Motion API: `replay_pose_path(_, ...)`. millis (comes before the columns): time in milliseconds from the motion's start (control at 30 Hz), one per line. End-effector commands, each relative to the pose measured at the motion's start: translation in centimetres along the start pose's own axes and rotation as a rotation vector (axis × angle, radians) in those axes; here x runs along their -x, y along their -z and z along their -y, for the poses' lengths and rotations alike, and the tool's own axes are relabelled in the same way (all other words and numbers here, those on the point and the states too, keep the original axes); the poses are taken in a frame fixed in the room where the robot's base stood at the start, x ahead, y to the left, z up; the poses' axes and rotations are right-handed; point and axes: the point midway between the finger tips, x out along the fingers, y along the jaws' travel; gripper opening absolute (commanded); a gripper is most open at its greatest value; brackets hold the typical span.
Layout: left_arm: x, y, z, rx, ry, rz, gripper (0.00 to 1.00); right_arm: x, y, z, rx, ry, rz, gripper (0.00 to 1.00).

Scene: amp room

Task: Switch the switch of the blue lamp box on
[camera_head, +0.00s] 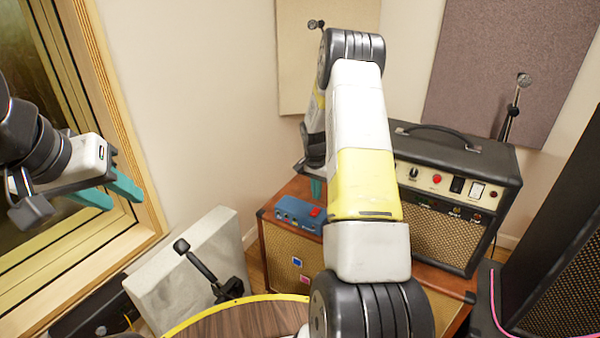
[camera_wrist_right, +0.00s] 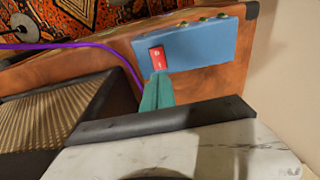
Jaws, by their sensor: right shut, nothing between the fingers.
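The blue lamp box (camera_head: 290,209) sits on top of a wooden speaker cabinet, partly behind my right arm in the head view. Its red switch (camera_head: 315,211) is at the box's right end. In the right wrist view the blue box (camera_wrist_right: 200,45) shows the red rocker switch (camera_wrist_right: 157,56) near one end. My right gripper (camera_wrist_right: 158,82) is shut and empty, its teal fingertips right at the switch's lower edge; I cannot tell whether they touch. The head view shows only a bit of this gripper (camera_head: 316,187). My left gripper (camera_head: 122,195) is open and empty, far left of the box.
A black amplifier (camera_head: 450,190) with a handle stands on the same cabinet (camera_head: 283,258), right of the box. A grey panel (camera_head: 185,270) and a black stand (camera_head: 205,270) are at left. A tall black speaker (camera_head: 560,270) is at right. A purple cable (camera_wrist_right: 70,46) runs near the box.

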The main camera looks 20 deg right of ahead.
Motion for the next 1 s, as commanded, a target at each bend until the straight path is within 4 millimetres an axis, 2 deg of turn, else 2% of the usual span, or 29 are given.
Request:
replay_pose_path(100, 0.0, 0.0, 0.0, 0.0, 0.0, 0.0, 0.36, -2.4, 0.0, -0.1, -0.001, -0.001, 0.002, 0.0)
replay_pose_path(333, 0.0, 0.0, 0.0, 0.0, 0.0, 0.0, 0.36, -4.9, 0.0, 0.0, -0.001, 0.0, 0.0, 0.0)
replay_pose_path(1000, 0.0, 0.0, 0.0, 0.0, 0.0, 0.0, 0.36, -5.8, 0.1, 0.0, -0.001, 0.0, 0.0, 0.0)
